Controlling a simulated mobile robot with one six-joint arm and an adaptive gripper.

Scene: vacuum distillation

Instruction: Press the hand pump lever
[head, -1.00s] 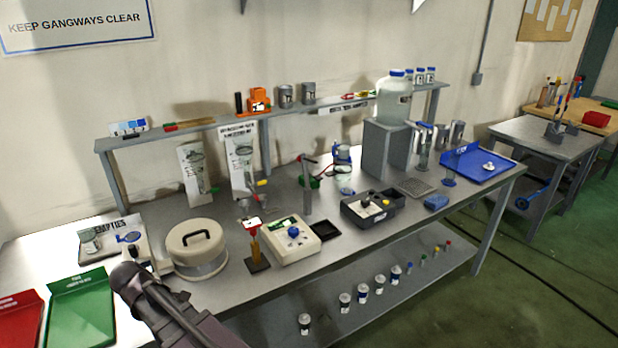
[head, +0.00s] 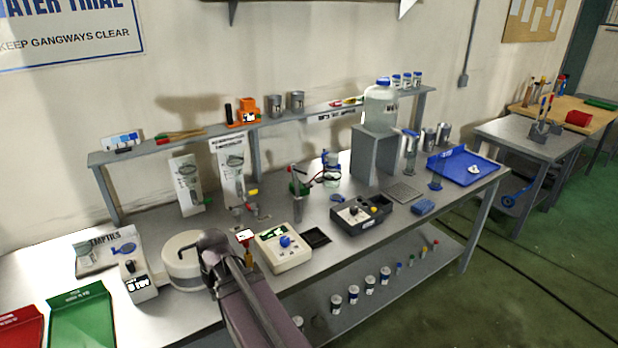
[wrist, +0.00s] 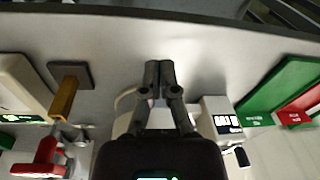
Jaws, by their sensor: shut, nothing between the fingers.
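A small upright device with a red T-shaped handle (wrist: 46,158), a yellow stem (wrist: 64,97) and a dark base (wrist: 74,73) stands at the left of the wrist view; it may be the hand pump. In the head view its stem (head: 249,258) shows just right of my wrist, and its base is hidden by my arm. My gripper (wrist: 158,72) is shut and empty, its two fingertips together. It is apart from the red handle, over the area of the cream round container (head: 181,262), which it partly covers.
A cream box with a blue knob (head: 285,242) stands right of the device. A white box with a display (head: 138,284) is left of the round container. Green (head: 82,322) and red (head: 20,328) trays lie at the far left. A dark grey instrument (head: 360,214) stands farther right.

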